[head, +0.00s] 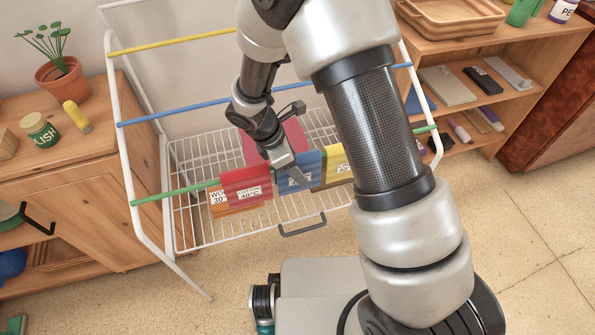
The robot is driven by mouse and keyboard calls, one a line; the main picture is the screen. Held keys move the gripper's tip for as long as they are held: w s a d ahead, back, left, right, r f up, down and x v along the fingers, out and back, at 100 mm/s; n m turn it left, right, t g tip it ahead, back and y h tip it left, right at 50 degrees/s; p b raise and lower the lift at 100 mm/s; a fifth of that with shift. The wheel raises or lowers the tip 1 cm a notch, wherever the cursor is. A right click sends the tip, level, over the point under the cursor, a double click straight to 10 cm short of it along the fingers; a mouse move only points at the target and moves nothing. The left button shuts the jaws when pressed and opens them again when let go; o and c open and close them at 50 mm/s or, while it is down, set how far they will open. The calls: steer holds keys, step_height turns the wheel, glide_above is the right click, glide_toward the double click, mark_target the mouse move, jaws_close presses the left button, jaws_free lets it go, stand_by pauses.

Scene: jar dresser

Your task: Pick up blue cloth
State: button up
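The blue cloth (313,161) hangs over the green front bar of the white drying rack, between a red cloth (234,178) on its left and a yellow cloth (335,165) on its right. It carries a pale label, partly covered. My gripper (297,177) reaches down from above and overlaps the upper part of the blue cloth. I cannot tell whether its fingers touch or pinch the cloth, because they are small and seen from above.
A pink-red cloth (292,131) shows behind my gripper. The rack's blue bar (190,106) and yellow bar (180,42) lie behind.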

steer(key=shift+d+f, duration=0.15)
steer(key=shift+f, duration=0.25)
steer(key=shift+r, duration=0.1)
steer(key=c, duration=1.2)
steer(key=shift+o, duration=0.2)
steer(key=shift+r, duration=0.1)
step_height(320, 180, up, 18)
steer(key=p, duration=0.4)
steer(key=shift+p, duration=0.3)
steer(key=o, duration=0.4)
steer(key=shift+c, duration=0.2)
steer(key=shift+w, duration=0.1)
steer(key=shift+c, duration=0.6)
